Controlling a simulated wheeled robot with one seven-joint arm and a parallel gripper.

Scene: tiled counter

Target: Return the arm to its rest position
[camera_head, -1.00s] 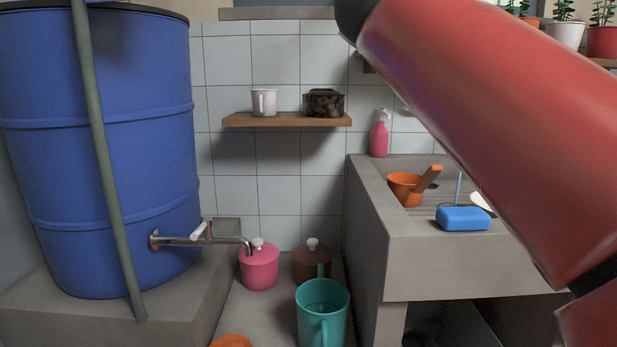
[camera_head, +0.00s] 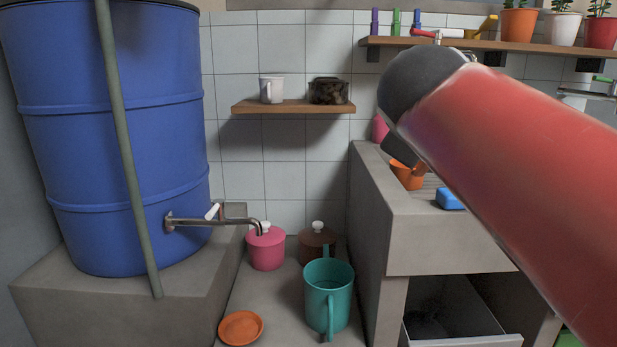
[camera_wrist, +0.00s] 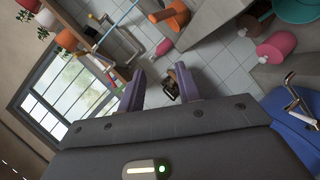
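My gripper (camera_wrist: 160,90) shows in the wrist view with its two purple-grey fingers spread apart. It is open, and I see nothing held between the fingers. The tiled wall and a dark pot (camera_wrist: 170,88) show beyond the gap, apart from the fingers. In the head view my red arm (camera_head: 520,170) crosses the right side, slanting from the lower right up to a dark rounded joint. The fingers cannot be made out in the head view. The arm hides part of the sink counter and wall.
A blue barrel (camera_head: 110,140) with a tap stands left. A teal mug (camera_head: 329,290), a pink pot (camera_head: 265,250) and an orange bowl (camera_head: 240,329) are low in the middle. The concrete sink counter (camera_head: 440,240) is right, under a plant shelf (camera_head: 480,45). A small shelf (camera_head: 290,107) hangs centre.

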